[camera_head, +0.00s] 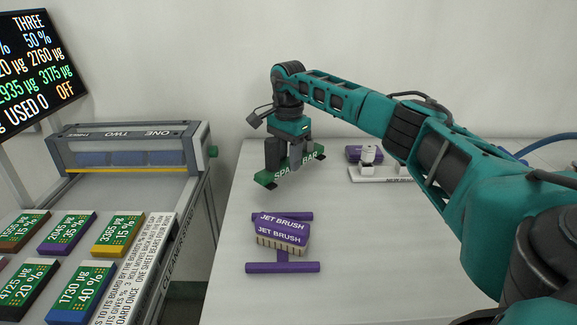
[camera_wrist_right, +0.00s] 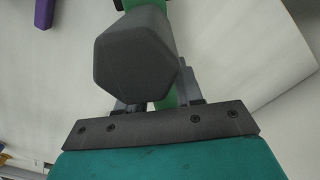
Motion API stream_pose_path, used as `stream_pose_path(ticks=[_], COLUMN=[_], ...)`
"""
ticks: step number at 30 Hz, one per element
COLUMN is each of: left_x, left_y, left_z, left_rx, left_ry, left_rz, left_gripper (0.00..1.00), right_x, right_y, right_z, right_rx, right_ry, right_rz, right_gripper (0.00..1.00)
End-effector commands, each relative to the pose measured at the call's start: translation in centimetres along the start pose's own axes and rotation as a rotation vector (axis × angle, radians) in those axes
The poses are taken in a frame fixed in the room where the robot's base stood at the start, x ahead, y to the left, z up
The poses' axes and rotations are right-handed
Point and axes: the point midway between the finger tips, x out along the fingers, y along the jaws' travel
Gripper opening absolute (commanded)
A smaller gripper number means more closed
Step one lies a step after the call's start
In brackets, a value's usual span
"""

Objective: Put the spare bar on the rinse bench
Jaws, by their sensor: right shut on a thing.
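My right gripper (camera_head: 287,158) is shut on the green spare bar (camera_head: 306,161), lettered "SPA... BAR" with the middle hidden by the fingers. The bar is over the far left part of a pale bench (camera_head: 345,230); I cannot tell whether it touches the top. No "rinse" label is readable on this bench. In the right wrist view the green bar (camera_wrist_right: 133,4) shows behind a dark gripper part that hides most of it. My left gripper is out of view.
A jet brush (camera_head: 284,232) rests on a purple stand (camera_head: 283,268) on the pale bench. A white holder (camera_head: 375,175) stands at the back right, partly behind my arm. Left, across a gap, a bench carries several labelled blocks (camera_head: 118,235), a rack (camera_head: 130,147) and a display (camera_head: 35,65).

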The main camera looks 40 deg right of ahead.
Motion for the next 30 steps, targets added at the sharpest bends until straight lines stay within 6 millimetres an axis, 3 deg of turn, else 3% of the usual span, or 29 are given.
stream_pose_path(ticks=[4, 16, 17, 24, 30], left_x=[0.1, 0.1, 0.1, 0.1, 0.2], left_y=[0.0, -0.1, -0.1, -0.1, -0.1], left_z=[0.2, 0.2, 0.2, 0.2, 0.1], left_rx=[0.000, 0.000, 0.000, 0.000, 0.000], left_ry=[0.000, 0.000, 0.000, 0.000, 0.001], left_rz=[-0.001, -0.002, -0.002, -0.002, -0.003], left_gripper=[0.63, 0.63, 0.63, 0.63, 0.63], right_x=[2.3, 2.8, 2.8, 2.8, 2.8], right_y=[0.0, 0.0, 0.0, 0.0, 0.0], right_z=[0.0, 0.0, 0.0, 0.0, 0.0], right_rx=[0.001, 0.000, 0.000, 0.000, 0.000], right_ry=[0.000, 0.000, 0.000, 0.000, 0.000], right_rz=[0.002, 0.000, 0.001, 0.001, 0.001], right_gripper=[0.00, 0.00, 0.39, 0.61, 0.61])
